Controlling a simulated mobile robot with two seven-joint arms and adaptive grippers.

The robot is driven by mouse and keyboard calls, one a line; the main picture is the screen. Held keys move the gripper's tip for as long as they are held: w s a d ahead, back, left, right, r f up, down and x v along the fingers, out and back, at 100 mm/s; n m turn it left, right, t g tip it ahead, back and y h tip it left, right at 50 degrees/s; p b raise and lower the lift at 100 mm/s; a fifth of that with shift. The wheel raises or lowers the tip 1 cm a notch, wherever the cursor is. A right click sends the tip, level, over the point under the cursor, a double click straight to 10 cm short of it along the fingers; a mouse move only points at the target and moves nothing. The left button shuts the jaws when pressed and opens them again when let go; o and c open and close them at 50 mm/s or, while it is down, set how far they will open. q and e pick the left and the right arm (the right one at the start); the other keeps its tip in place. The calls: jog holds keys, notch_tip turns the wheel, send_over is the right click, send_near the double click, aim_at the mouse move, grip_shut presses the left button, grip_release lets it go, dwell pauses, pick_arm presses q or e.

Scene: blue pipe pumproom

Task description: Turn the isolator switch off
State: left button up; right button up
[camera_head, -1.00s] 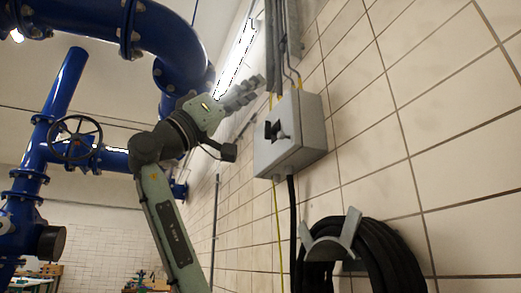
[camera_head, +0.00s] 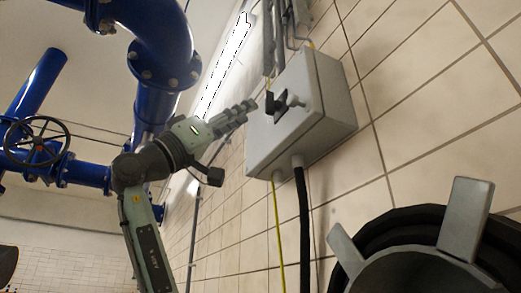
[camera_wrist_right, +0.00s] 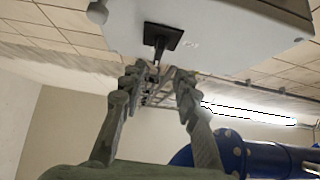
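The isolator switch is a light grey box (camera_head: 318,125) on the tiled wall, right of centre in the head view. Its black plate with a protruding handle (camera_head: 287,103) is on the front face. The box (camera_wrist_right: 220,25) also shows upside down at the top of the wrist view, with the black handle (camera_wrist_right: 160,42) pointing down the picture. My right gripper (camera_head: 250,107) is just left of the handle in the head view. In the wrist view its fingers (camera_wrist_right: 160,78) are apart, with a gap between them and nothing held. The handle lies beyond the fingertips, in line with the gap. My left gripper is not in view.
A black cable (camera_head: 303,230) and a yellow-green wire (camera_head: 277,235) run down from the box. Grey conduits (camera_head: 277,30) rise above it. A grey hanger (camera_head: 465,215) with coiled black hose (camera_head: 405,228) is at lower right. Blue pipes (camera_head: 150,40) and a valve wheel (camera_head: 35,142) stand left.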

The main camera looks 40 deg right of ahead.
aim_at(266, 101)
jog(key=shift+g, duration=0.3)
jog(key=p+x, duration=0.1)
jog(key=x, duration=0.6)
jog(key=shift+s+d+r+p, duration=0.15)
jog(key=shift+s+r+p, duration=0.1)
jog(key=shift+r+p, duration=0.05)
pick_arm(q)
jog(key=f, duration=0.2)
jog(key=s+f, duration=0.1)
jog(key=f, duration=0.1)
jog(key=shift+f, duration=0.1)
pick_arm(e)
jog(key=shift+c, duration=0.6)
grip_shut()
